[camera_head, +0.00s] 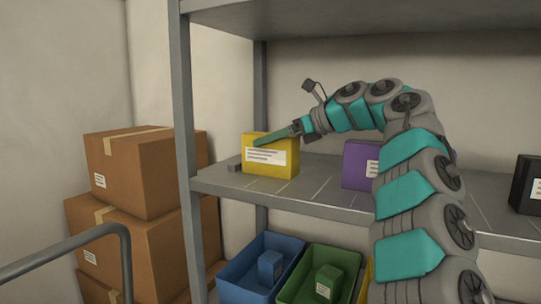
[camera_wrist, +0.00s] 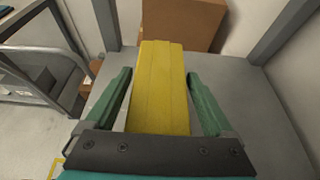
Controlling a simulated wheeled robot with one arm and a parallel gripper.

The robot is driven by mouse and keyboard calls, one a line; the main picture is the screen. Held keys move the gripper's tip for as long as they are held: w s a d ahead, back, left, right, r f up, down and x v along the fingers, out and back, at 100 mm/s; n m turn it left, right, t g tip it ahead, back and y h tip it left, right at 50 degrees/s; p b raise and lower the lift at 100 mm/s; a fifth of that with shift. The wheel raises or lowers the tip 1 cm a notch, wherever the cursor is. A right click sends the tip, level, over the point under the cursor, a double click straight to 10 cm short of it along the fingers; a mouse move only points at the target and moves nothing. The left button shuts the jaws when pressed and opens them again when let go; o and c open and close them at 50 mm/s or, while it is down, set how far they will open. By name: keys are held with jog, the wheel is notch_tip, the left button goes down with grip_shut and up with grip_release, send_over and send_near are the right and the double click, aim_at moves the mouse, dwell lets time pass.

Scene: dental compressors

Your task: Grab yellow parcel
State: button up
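The yellow parcel (camera_head: 270,167) stands upright on the grey shelf, near its left end, with a white label on its front. In the wrist view the yellow parcel (camera_wrist: 160,85) lies between the two green fingers of my gripper (camera_wrist: 163,95). A gap shows between the parcel and each finger, so the fingers look open around it. In the head view my gripper (camera_head: 274,138) reaches in from the right at the parcel's top, with one finger in front of it. The far finger is mostly hidden there.
A purple parcel (camera_head: 357,165) stands right of the yellow one, partly behind my arm. A black box (camera_head: 528,184) is at the far right. Blue (camera_head: 245,293) and green (camera_head: 300,299) bins sit below the shelf. Cardboard boxes (camera_head: 147,180) are stacked at left, beyond the grey shelf post (camera_head: 184,120).

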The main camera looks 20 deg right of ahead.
grip_shut()
dwell(0.5)
jog(key=shift+r, duration=0.2)
